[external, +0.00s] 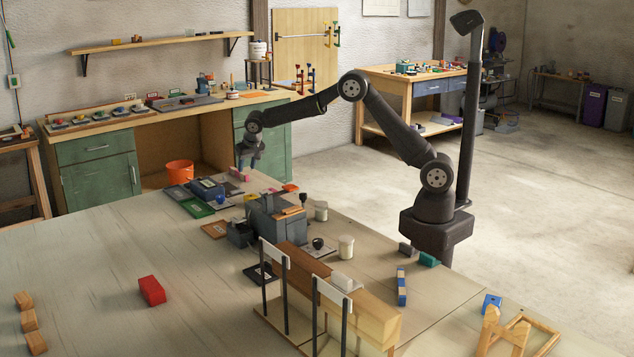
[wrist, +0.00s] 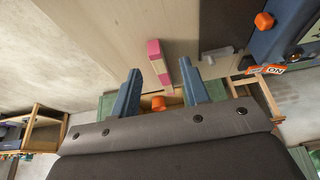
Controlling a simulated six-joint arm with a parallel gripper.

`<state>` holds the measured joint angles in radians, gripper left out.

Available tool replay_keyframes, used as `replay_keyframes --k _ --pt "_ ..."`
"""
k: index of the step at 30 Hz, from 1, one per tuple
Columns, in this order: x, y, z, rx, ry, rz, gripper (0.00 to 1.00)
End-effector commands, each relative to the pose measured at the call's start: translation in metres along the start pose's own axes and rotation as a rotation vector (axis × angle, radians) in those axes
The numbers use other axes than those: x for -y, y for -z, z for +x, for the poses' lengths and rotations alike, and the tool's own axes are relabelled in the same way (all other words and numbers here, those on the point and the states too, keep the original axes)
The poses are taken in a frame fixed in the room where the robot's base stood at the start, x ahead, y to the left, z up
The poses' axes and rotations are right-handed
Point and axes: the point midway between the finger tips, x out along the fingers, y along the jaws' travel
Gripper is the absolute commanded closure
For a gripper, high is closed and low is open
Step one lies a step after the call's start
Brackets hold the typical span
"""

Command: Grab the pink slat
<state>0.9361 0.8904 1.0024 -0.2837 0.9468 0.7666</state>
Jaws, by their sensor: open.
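The pink slat (wrist: 154,48) lies on the table in the wrist view; its far end is bright pink and its nearer part is a paler pinkish tan. In the external view pink (external: 236,174) shows small at the table's far edge, just under my gripper (external: 245,166). In the wrist view my gripper (wrist: 158,68) is open, its two blue-grey fingers apart with the slat's near part between them in the picture. I see no contact; the height gap cannot be told.
A grey block (wrist: 217,54) lies right of the slat, with a blue device and its orange knob (wrist: 264,20) farther right. In the external view, green and dark trays (external: 195,206) and a blue-grey machine (external: 275,222) stand nearby. A red block (external: 151,291) lies far off.

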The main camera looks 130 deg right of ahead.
Motion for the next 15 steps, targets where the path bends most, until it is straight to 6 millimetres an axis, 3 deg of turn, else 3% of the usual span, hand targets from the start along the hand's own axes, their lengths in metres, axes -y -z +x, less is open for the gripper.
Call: replay_keyframes --k 5,15 --pt "-0.003 0.001 0.011 0.001 -0.001 0.001 0.58" --pt "-0.007 0.003 0.053 0.000 0.000 0.000 0.58"
